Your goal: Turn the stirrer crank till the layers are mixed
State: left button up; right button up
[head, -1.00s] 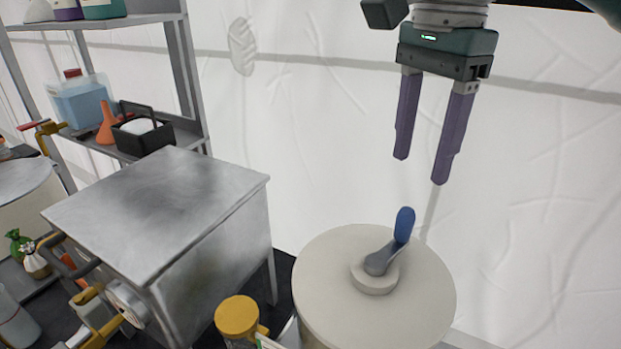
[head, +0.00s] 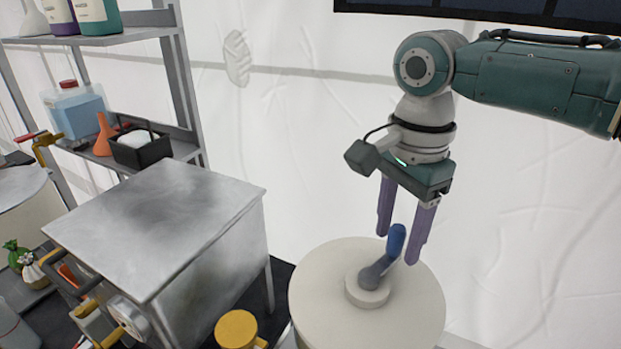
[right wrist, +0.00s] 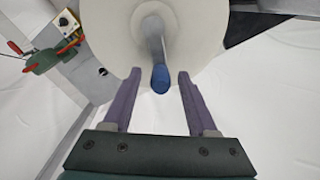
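The stirrer crank is a grey arm (head: 373,274) with an upright blue handle (head: 396,241), set on a round hub on top of a cream drum (head: 330,300). My right gripper (head: 398,250) is open, its purple fingers pointing down at the handle. The layers inside the drum are hidden. My left gripper is not in view.
A metal cabinet (head: 160,215) stands left of the drum, with a yellow-capped thing (head: 238,329) between them. A shelf (head: 100,35) with bottles, a blue jug (head: 75,108) and a black basket (head: 140,150) is behind. A white tent wall (head: 300,130) closes the back.

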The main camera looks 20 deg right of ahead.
grip_shut()
jog(key=shift+w, duration=0.1)
dwell(0.5)
